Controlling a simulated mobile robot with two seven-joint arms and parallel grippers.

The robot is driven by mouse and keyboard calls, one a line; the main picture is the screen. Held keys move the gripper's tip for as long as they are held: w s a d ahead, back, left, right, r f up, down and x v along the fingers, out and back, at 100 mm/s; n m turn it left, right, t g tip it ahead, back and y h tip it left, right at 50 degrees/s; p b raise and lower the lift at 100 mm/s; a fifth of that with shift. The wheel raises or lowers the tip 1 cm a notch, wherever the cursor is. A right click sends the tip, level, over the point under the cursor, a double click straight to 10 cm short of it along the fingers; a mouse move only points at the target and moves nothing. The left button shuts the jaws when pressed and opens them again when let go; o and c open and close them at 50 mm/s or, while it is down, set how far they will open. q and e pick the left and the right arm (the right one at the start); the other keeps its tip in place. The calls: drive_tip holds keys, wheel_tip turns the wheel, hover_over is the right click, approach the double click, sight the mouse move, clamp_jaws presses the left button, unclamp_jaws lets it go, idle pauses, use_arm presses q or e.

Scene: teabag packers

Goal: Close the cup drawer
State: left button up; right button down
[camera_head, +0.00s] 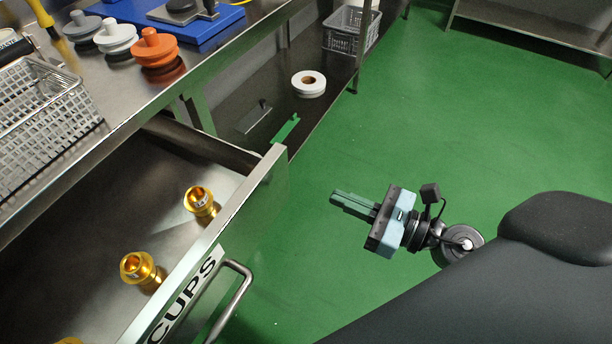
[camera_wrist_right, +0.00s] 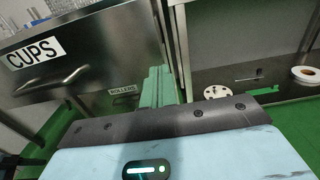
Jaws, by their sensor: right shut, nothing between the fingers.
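The cup drawer (camera_head: 222,225) is pulled open at the lower left of the head view, with a "CUPS" label and a curved metal handle (camera_head: 236,290) on its front. Gold cups (camera_head: 199,201) stand inside it, one cut off at the bottom edge. The drawer front also shows in the right wrist view (camera_wrist_right: 110,62), with its handle (camera_wrist_right: 52,82) at left. My right gripper (camera_head: 335,199) is shut and empty, right of the drawer front and apart from it, over the green floor. My left gripper is not in view.
The steel worktop (camera_head: 215,55) above the drawer holds a wire basket (camera_head: 40,125), stamps (camera_head: 155,50) and a blue board (camera_head: 190,28). A lower shelf (camera_head: 300,120) holds a white roll (camera_head: 309,83) and a grey crate (camera_head: 350,30). The green floor at right is clear.

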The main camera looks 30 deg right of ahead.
use_arm(q)
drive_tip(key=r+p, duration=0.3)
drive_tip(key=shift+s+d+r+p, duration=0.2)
drive_tip(key=shift+p, duration=0.1)
use_arm(e)
drive_tip(key=x, duration=0.8)
drive_tip(key=shift+w, duration=0.1)
